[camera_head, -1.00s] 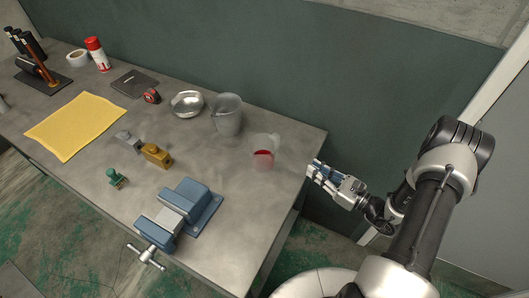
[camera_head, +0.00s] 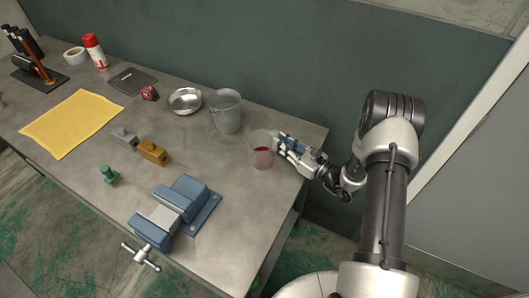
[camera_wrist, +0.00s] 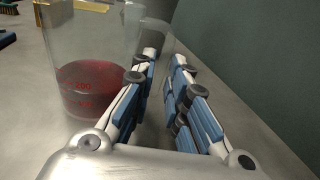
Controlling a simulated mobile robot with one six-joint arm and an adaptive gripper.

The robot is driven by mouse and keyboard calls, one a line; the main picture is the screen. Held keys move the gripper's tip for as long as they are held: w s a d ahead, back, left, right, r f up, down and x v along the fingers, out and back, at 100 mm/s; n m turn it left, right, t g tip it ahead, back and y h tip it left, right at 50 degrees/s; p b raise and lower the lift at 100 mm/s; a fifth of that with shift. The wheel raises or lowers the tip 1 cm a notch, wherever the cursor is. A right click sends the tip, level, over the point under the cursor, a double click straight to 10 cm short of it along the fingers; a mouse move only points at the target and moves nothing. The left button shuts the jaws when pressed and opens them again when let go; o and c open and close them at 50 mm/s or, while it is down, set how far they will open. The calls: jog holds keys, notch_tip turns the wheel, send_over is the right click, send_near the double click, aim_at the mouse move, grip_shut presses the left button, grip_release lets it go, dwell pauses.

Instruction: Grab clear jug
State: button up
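A translucent grey jug (camera_head: 227,112) stands upright on the workbench near its back edge. A clear beaker (camera_head: 262,150) with red liquid stands closer to the bench's right end. My gripper (camera_head: 282,146) is just right of the beaker and short of the jug. In the wrist view the gripper (camera_wrist: 165,58) has its two blue-padded fingers apart with nothing held between them. The beaker (camera_wrist: 88,60) is left of the left finger there; whether they touch I cannot tell. A pale translucent shape, seemingly the jug (camera_wrist: 158,33), shows beyond the fingertips, partly hidden.
A metal bowl (camera_head: 185,101) sits left of the jug. A blue vise (camera_head: 180,212) is at the front edge. The green wall (camera_head: 330,70) rises behind the bench.

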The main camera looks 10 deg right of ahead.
jog(key=x, duration=0.2)
jog(key=shift+w+a, duration=0.15)
jog(key=shift+w, duration=0.05)
jog(key=shift+c, duration=0.6)
grip_shut()
jog(key=shift+f, duration=0.1)
